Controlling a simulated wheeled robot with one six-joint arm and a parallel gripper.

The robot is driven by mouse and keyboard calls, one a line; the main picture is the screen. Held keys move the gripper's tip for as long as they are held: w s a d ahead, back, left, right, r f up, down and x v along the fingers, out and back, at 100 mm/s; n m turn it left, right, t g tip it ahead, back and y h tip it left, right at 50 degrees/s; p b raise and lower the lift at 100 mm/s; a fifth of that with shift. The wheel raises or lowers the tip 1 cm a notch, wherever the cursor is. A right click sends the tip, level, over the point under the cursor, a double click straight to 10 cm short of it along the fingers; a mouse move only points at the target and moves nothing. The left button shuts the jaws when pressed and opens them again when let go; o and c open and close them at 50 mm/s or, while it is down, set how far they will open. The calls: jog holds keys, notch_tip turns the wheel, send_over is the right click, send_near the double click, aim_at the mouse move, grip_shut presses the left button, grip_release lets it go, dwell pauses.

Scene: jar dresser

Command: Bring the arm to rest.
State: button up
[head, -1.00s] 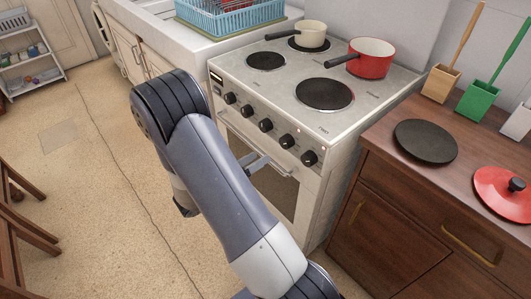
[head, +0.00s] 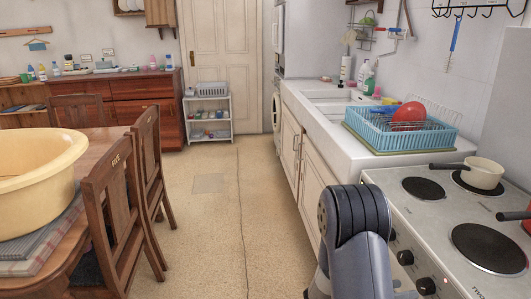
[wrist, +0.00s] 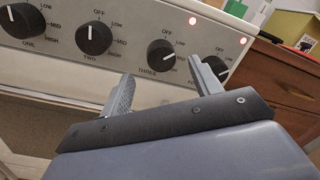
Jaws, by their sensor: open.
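My gripper (wrist: 160,85) shows in the wrist view with its two fingers apart and nothing between them. It is in front of the stove's control panel (wrist: 125,22), below the row of black knobs; I cannot tell whether it touches the panel. In the head view my arm (head: 355,235) is folded at the lower right, in front of the stove (head: 425,218). The gripper itself is hidden there.
A cream pan (head: 482,172) stands on a back burner. A blue dish rack (head: 400,130) is on the sink counter. A dining table (head: 100,150) with chairs (head: 120,215) and a yellow basin (head: 35,180) is at the left. The floor (head: 205,225) between is clear.

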aim_at(420, 286)
jog(key=d, duration=0.5)
jog(key=shift+w+d, duration=0.15)
jog(key=shift+d, duration=0.05)
jog(key=shift+r, duration=0.1)
jog(key=shift+a, duration=0.1)
